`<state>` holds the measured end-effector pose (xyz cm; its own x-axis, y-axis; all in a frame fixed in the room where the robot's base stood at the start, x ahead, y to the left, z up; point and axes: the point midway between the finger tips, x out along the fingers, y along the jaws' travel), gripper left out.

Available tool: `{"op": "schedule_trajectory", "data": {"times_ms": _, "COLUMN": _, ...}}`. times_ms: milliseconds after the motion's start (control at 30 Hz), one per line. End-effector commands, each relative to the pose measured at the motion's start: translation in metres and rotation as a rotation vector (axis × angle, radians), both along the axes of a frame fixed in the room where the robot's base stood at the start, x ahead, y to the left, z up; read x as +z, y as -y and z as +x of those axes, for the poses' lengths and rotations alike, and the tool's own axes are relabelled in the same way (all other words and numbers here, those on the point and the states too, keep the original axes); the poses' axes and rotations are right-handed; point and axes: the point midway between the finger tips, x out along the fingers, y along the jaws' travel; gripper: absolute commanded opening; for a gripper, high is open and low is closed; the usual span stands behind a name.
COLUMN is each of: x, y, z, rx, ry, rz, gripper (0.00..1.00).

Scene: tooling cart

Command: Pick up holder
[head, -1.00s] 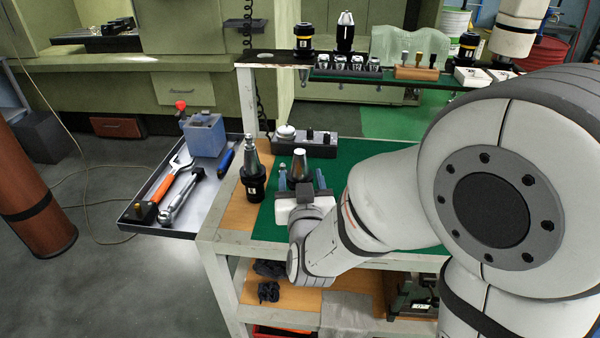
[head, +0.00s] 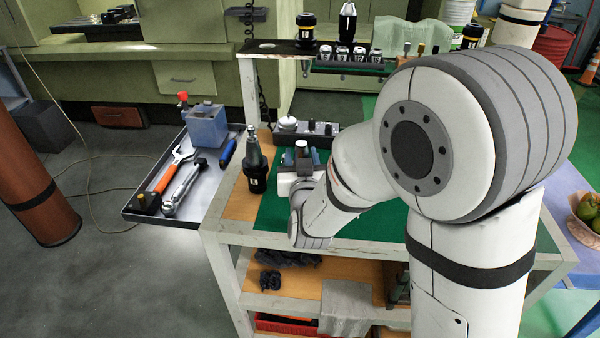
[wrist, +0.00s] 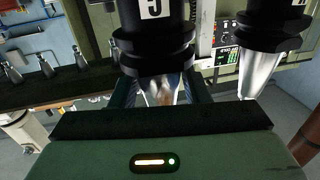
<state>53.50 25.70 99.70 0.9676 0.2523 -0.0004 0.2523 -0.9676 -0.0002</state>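My gripper (head: 302,157) is at the cart top, with its fingers on both sides of a tool holder's metal cone (wrist: 161,90). In the wrist view this holder has a black body marked 5 (wrist: 153,30) and looks upside down. In the head view it is mostly hidden by my gripper. I cannot tell whether the fingers press on the cone or stand just clear. A second black holder with an upright metal cone (head: 256,172) stands to the left of my gripper. A holder also shows at the right of the wrist view (wrist: 270,40).
A grey side tray (head: 140,214) with wrenches and a blue box (head: 207,127) lies to the left. A dark control box (head: 315,138) is behind my gripper. The raised back shelf (head: 262,48) carries more holders and a row of sockets.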

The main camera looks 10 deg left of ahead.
Motion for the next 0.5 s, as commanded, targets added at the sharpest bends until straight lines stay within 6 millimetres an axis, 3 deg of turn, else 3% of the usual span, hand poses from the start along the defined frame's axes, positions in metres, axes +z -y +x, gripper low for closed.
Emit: {"op": "schedule_trajectory", "data": {"times_ms": 500, "x": 0.0001, "y": 0.0004, "z": 0.0000, "rx": -0.001, "ry": 0.000, "rz": 0.000, "gripper": 0.00}}
